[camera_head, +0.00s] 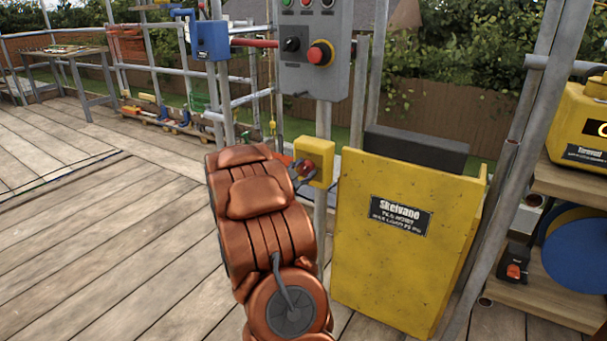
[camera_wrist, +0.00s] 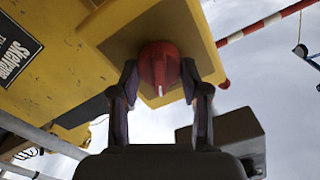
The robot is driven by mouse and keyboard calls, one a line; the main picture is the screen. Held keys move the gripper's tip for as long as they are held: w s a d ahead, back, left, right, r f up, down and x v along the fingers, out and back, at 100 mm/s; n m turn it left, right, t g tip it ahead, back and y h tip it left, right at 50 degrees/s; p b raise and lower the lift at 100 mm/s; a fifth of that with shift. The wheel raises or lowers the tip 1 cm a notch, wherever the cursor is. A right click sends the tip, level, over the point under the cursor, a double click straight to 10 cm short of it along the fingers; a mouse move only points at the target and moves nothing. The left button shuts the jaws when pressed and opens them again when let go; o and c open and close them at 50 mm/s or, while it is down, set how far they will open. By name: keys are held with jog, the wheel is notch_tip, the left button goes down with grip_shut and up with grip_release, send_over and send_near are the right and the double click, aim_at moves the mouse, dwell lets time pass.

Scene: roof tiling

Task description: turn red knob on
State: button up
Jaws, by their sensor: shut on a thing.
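The red knob (camera_wrist: 159,62) sits on the face of a small yellow box (camera_wrist: 112,30), which also shows in the head view (camera_head: 319,152) on a grey post. In the wrist view a thin white mark shows at the knob's lower end. My gripper (camera_wrist: 159,80) has one finger on each side of the knob and is shut on it. In the head view my gripper (camera_head: 302,172) reaches the left side of the yellow box, and my copper-coloured arm and the gripper hide most of the knob.
A grey control panel (camera_head: 300,80) with a red button (camera_head: 320,53) and a black switch (camera_head: 291,45) stands above the box. A yellow hoist cabinet (camera_head: 375,260) stands close on the right. A shelf (camera_head: 555,302) is far right. The plank floor at left is open.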

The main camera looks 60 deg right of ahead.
jog(key=m+b, duration=0.1)
jog(key=m, duration=0.1)
jog(key=m+b, duration=0.4)
jog(key=shift+s+f+m, duration=0.1)
jog(key=shift+f+m, duration=0.2)
jog(key=m+b, duration=0.5)
jog(key=shift+s+r+m, duration=0.1)
jog(key=shift+m, duration=0.3)
jog(key=o, duration=1.1)
jog(key=shift+a, duration=0.1)
jog(key=a, duration=1.1)
jog(key=shift+s+a, duration=0.2)
jog(key=shift+a, duration=0.2)
